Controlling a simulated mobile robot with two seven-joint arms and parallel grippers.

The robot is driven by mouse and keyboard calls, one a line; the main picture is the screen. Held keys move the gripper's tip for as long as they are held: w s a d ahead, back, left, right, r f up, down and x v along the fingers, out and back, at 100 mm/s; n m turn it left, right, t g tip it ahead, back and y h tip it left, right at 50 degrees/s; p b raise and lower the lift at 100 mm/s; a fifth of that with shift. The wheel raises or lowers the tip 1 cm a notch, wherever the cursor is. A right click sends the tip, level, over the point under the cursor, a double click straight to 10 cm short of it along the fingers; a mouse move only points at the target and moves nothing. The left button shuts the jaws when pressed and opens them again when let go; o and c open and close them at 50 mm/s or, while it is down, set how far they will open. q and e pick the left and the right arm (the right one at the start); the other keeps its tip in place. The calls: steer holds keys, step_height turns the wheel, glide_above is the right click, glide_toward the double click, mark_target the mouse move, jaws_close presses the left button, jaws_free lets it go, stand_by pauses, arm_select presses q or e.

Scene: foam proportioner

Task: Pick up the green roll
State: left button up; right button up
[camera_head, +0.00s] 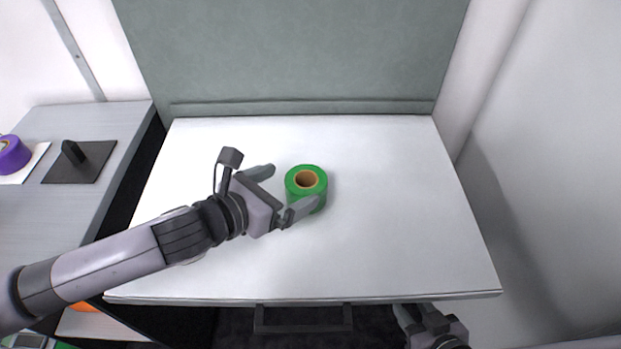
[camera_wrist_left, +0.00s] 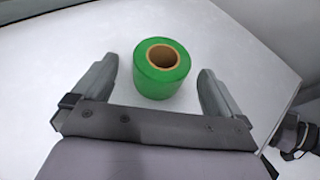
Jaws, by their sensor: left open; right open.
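The green roll (camera_head: 308,172) stands upright on the white table (camera_head: 400,220), near its middle, with its tan core facing up. My left gripper (camera_head: 287,190) is open, just left of the roll in the head view, with its fingers pointing towards it. In the left wrist view the roll (camera_wrist_left: 161,85) stands between and slightly beyond the two open fingertips (camera_wrist_left: 158,82), apart from both. My right gripper (camera_head: 417,318) is at the bottom edge of the head view, below the table's front edge, open and empty.
A grey side counter (camera_head: 40,220) on the left holds a purple roll (camera_head: 12,156) and a dark plate with a black handle (camera_head: 75,158). A grey-green panel (camera_head: 300,55) rises behind the table. The table's right half is clear. A white wall (camera_head: 560,150) stands on the right.

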mark_target(314, 176)
arm_select(q)
steer(key=shift+x, duration=3.2)
steer(key=shift+s+d, duration=0.15)
steer(key=c, duration=0.9)
steer(key=shift+r, duration=0.1)
